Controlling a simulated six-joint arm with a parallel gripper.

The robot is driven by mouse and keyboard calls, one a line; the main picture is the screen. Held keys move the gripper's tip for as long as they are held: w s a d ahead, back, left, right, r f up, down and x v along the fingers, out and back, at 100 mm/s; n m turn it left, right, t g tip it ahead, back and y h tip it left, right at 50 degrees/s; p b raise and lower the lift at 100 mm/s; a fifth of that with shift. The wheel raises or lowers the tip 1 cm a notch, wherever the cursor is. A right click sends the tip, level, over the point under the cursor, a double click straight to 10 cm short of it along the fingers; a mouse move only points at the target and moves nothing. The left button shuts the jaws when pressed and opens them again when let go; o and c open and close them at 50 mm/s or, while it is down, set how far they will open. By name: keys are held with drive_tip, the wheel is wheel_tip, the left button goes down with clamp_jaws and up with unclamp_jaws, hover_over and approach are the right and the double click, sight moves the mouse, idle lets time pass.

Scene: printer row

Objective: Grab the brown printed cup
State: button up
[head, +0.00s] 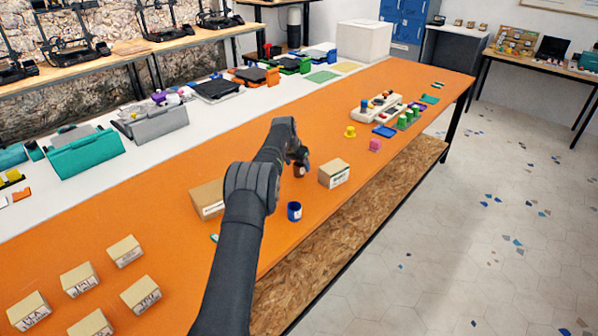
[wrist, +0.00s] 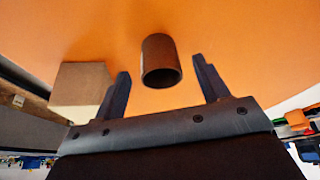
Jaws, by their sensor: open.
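The brown printed cup (wrist: 160,60) stands on the orange table in the wrist view, its open rim facing the camera. It lies between and just beyond the two fingers of my gripper (wrist: 162,82), which are spread apart with nothing between their tips touching it. In the head view the cup (head: 299,171) is a small dark shape right by my gripper (head: 302,160), partly hidden by it. I cannot make out the print on the cup.
A blue cup (head: 294,212) stands nearer on the orange table (head: 180,200). A cardboard box (head: 334,173) stands to the right of my gripper, and another box (head: 207,199) stands to the left, partly behind my arm. Several small boxes sit at the near left.

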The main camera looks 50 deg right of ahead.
drive_tip(key=shift+x, duration=1.15)
drive_tip(key=c, duration=1.1)
drive_tip(key=shift+o, duration=0.2)
drive_tip(key=shift+r, duration=0.15)
